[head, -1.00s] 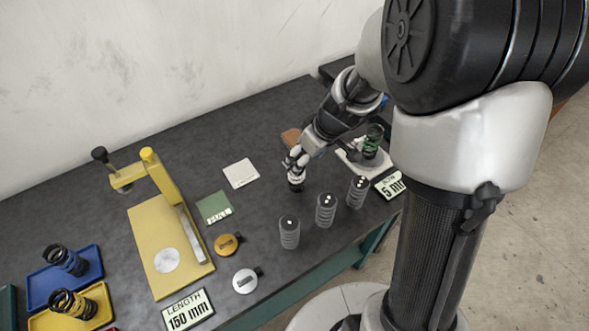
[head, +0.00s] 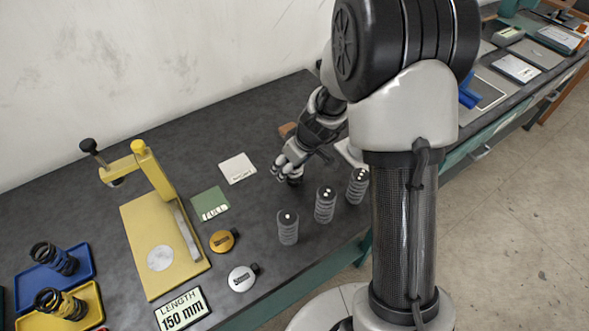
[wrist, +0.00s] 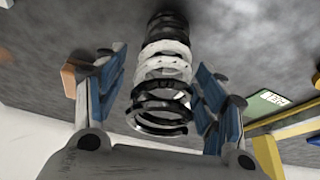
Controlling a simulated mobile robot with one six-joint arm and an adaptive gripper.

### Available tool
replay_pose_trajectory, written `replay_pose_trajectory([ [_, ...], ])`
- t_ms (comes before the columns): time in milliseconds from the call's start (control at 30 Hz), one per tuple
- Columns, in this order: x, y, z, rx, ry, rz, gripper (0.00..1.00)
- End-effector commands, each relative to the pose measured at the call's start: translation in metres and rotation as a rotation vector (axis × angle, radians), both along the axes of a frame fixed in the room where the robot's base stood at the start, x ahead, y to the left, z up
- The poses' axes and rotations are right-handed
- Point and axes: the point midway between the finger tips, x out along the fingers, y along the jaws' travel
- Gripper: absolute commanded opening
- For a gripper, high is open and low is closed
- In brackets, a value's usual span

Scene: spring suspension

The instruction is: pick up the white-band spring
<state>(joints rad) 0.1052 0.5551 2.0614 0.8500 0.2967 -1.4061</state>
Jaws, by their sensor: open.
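The white-band spring (wrist: 162,75) stands in the wrist view as a dark coil with white turns around its middle. My gripper (wrist: 160,88) is open, with one blue-padded finger on each side of the spring. I cannot tell whether either pad touches it. In the head view, my gripper (head: 288,173) is low over the bench, right of the white card, and hides most of the spring.
A white card (head: 237,167) and a green card (head: 210,204) lie to the left. A yellow press (head: 160,245) stands further left, beyond orange and silver discs.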

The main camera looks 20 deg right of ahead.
Motion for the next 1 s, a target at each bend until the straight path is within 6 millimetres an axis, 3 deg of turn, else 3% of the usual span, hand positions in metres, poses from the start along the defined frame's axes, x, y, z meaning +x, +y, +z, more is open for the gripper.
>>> replay_pose_trajectory([
  [167, 0.0001, -0.0001, 0.0008, 0.000, 0.000, 0.000, 0.59],
  [900, 0.0000, -0.0001, 0.0007, 0.000, 0.000, 0.000, 0.10],
  [1000, 0.0003, -0.0002, 0.0012, 0.000, -0.001, 0.000, 0.09],
])
